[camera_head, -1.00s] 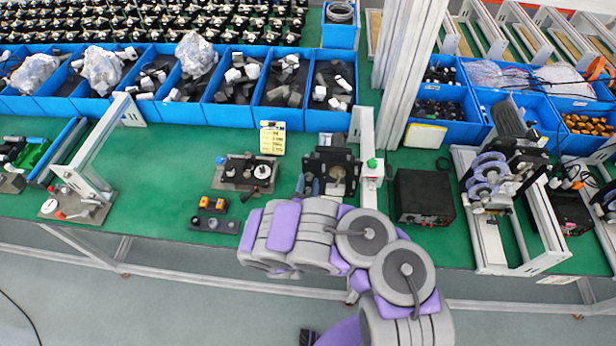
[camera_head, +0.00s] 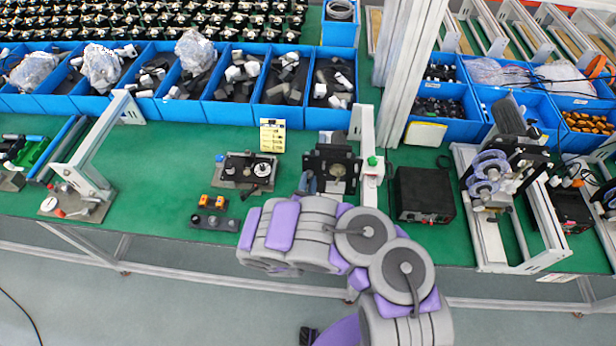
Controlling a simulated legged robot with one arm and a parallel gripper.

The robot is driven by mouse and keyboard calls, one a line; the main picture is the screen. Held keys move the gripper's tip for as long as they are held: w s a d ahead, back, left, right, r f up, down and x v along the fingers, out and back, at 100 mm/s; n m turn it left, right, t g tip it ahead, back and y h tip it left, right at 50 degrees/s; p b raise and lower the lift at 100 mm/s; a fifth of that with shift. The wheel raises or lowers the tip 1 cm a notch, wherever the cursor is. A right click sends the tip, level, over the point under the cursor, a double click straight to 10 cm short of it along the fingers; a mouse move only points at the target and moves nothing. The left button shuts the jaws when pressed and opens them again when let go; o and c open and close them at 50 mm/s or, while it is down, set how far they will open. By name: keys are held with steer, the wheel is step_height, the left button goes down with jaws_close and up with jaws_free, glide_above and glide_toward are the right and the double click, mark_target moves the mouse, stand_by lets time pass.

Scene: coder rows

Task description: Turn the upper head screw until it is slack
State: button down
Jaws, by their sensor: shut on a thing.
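My grey and purple arm (camera_head: 330,238) reaches up from the bottom right and bends left over the front edge of the bench. Its gripper does not show; the arm's own links cover that area. Just behind the arm stands a black fixture (camera_head: 338,172) with a round metal part in its middle. The upper head screw cannot be made out at this size. I cannot tell whether the arm touches the fixture, since the links cover its lower front.
A black box (camera_head: 424,196) is on the right. Blue bins (camera_head: 182,112) line the back.

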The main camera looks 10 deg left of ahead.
steer(key=n+b, duration=0.3)
steer(key=b, duration=0.1)
steer(key=shift+f+n, duration=0.15)
steer(key=shift+n, duration=0.15)
steer(key=c, duration=1.1)
jaws_free()
steer(key=shift+n, duration=0.3)
steer(key=shift+s+r, duration=0.1)
steer(key=shift+r, duration=0.1)
steer(key=s+p, duration=0.4)
steer(key=s, duration=0.1)
steer(key=shift+f+p, duration=0.1)
steer(key=shift+p, duration=0.25)
